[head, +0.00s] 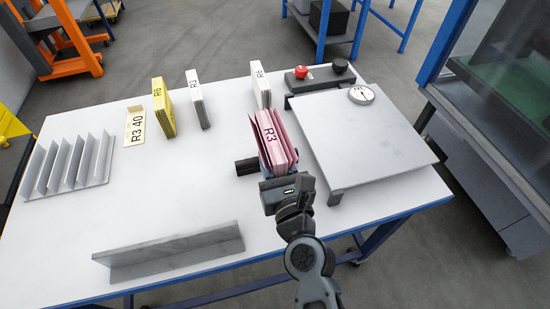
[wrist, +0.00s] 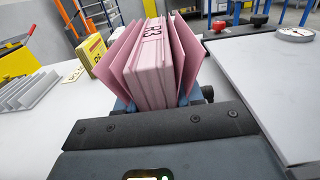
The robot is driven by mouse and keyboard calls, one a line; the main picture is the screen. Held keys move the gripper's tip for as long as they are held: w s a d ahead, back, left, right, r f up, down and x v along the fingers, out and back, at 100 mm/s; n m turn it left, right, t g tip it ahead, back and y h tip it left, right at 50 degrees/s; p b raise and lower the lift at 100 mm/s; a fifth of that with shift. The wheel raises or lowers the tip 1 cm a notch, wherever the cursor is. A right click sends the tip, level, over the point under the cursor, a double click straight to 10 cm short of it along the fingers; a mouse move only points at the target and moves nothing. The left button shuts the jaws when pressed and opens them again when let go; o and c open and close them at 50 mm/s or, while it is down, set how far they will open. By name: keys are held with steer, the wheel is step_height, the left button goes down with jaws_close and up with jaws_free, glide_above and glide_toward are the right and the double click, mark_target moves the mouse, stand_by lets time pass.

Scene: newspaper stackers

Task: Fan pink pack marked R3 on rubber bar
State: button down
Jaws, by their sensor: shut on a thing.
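The pink pack marked R3 (head: 270,133) stands upright right of the table's middle. My gripper (head: 279,174) is shut on it from the front, with blue finger parts beside its lower sides. In the wrist view the pink pack (wrist: 150,65) shows a thick middle block, with its outer sheets leaning outward on both sides. A short dark bar (head: 246,166), which looks like the rubber bar, shows at the pack's left foot; the rest is hidden. I cannot tell whether the pack touches it.
A yellow R6 pack (head: 163,107), white R3 pack (head: 198,99) and white R6 pack (head: 261,85) stand behind. A card marked R3 40 (head: 135,126) and finned rack (head: 68,165) are left. A raised plate (head: 385,140) stands close right. A grey angle piece (head: 175,250) lies in front.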

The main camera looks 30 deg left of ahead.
mark_target(275, 148)
steer(key=shift+r+p, duration=2.5)
steer(key=shift+r, duration=0.4)
